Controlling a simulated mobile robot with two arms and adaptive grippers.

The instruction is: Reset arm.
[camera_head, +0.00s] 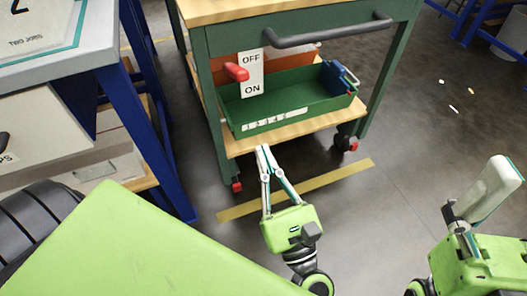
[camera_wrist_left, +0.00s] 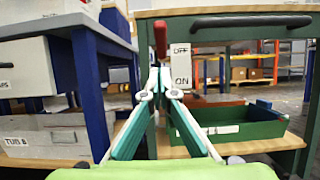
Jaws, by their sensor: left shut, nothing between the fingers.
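My left gripper (camera_head: 263,150) is shut and empty, its fingertips together in front of the cart's lower shelf. In the left wrist view its fingertips (camera_wrist_left: 160,74) meet just below a red lever (camera_wrist_left: 160,38), with a white OFF/ON plate (camera_wrist_left: 180,67) beside it. In the head view the red lever (camera_head: 236,72) and the plate (camera_head: 251,74) sit below the cart top, lever on the left. The gripper appears apart from the lever. My right gripper (camera_head: 490,190) is at the right edge, seen from the side; its finger opening does not show.
A green bin (camera_head: 290,125) stands on the cart's lower wooden shelf (camera_head: 240,144), with an orange bin (camera_head: 300,57) behind. The cart has a dark handle (camera_head: 330,34). A blue-legged table (camera_head: 150,130) stands at left. Floor (camera_head: 400,140) to the cart's right is mostly clear.

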